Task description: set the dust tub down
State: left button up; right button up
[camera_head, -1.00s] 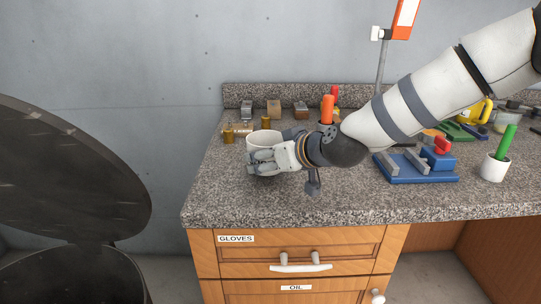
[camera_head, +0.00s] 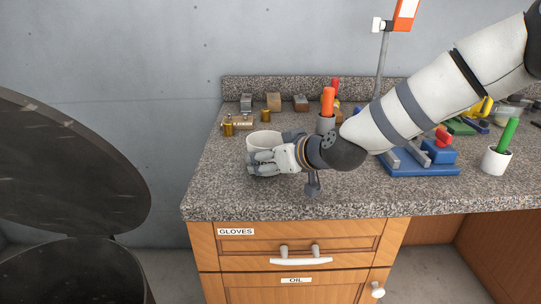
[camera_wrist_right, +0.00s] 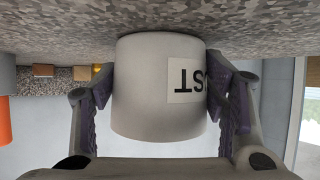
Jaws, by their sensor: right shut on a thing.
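The dust tub is a white cylinder (camera_head: 264,140) on the left part of the granite counter in the head view. In the right wrist view the tub (camera_wrist_right: 150,90) shows large and upside down, with a label reading partly "ST". My right gripper (camera_head: 262,163) is shut on it, with one finger on each side of its wall in the wrist view (camera_wrist_right: 160,98). The tub's base appears at or very close to the counter top; I cannot tell whether it touches. My left gripper is not in view.
The granite counter (camera_head: 240,190) has free room in front of the tub. Brass and metal pieces (camera_head: 243,122) lie behind it. An orange-handled tool in a grey cup (camera_head: 326,122) and a blue vise (camera_head: 420,160) are to the right. A dark open bin (camera_head: 70,270) stands at left.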

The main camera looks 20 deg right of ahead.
jog(key=o, duration=1.3)
jog(key=v, duration=1.2)
jog(key=shift+s, duration=0.1)
grip_shut()
jog(key=shift+f, duration=0.1)
